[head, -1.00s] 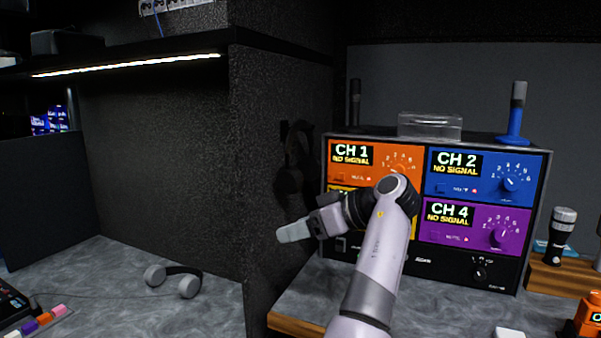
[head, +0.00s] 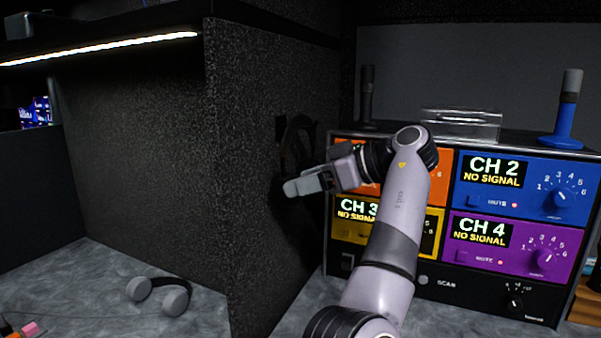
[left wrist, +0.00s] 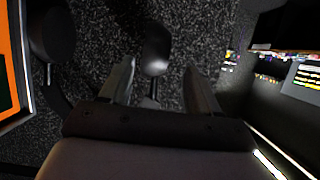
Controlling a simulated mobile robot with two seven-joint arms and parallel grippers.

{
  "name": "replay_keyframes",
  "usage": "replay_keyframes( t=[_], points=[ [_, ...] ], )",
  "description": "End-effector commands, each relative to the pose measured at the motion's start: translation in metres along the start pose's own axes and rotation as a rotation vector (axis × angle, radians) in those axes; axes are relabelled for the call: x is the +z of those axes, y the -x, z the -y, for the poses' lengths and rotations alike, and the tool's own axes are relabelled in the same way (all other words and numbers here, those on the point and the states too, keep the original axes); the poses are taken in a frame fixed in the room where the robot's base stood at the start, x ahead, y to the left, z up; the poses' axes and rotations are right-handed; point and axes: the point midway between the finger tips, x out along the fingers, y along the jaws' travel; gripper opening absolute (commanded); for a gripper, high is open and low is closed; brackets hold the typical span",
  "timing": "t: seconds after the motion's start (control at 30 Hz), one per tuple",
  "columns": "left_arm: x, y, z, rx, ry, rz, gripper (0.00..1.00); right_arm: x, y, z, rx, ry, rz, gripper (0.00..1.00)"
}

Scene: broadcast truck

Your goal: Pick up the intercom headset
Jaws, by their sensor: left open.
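A black headset (head: 297,138) hangs on the dark speckled partition wall, left of the channel panel. In the head view my left gripper (head: 300,186) is in front of its lower part and hides much of it. In the left wrist view one dark ear cup (left wrist: 52,32) is at the upper left. A second dark rounded part (left wrist: 155,42), apparently the other cup, lies between the open fingers of my left gripper (left wrist: 160,66), with space on both sides. Whether they touch it I cannot tell. My right gripper is not in view.
Grey headphones (head: 160,292) lie on the left desk. The channel panel (head: 480,258) stands close on the right behind my arm. A blue-based microphone (head: 566,112) and a clear tray (head: 460,124) stand on top. A lit shelf (head: 100,48) is at upper left.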

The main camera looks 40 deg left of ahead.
Motion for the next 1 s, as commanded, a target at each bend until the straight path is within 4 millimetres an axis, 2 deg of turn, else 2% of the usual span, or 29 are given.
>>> replay_keyframes(
  t=[0.33, 0.47, 0.67, 0.8, 0.87, 1.0],
  points=[
    [0.003, -0.047, -0.007, -0.001, -0.002, 0.000, 0.62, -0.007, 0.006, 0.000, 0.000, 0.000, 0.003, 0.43],
    [0.003, -0.055, -0.007, 0.000, -0.002, -0.001, 0.62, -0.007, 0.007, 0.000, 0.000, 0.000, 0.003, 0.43],
    [0.003, -0.055, -0.007, 0.001, -0.002, -0.001, 0.62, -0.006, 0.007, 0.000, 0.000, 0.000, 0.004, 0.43],
    [0.003, -0.055, -0.007, 0.001, -0.002, -0.001, 0.16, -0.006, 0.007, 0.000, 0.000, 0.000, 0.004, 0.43],
    [0.003, -0.055, -0.007, 0.001, -0.002, -0.001, 0.00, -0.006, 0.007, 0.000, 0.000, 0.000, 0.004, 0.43],
    [0.002, -0.054, -0.007, 0.002, 0.000, -0.002, 0.00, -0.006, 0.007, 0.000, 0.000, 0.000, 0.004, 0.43]
  ],
)
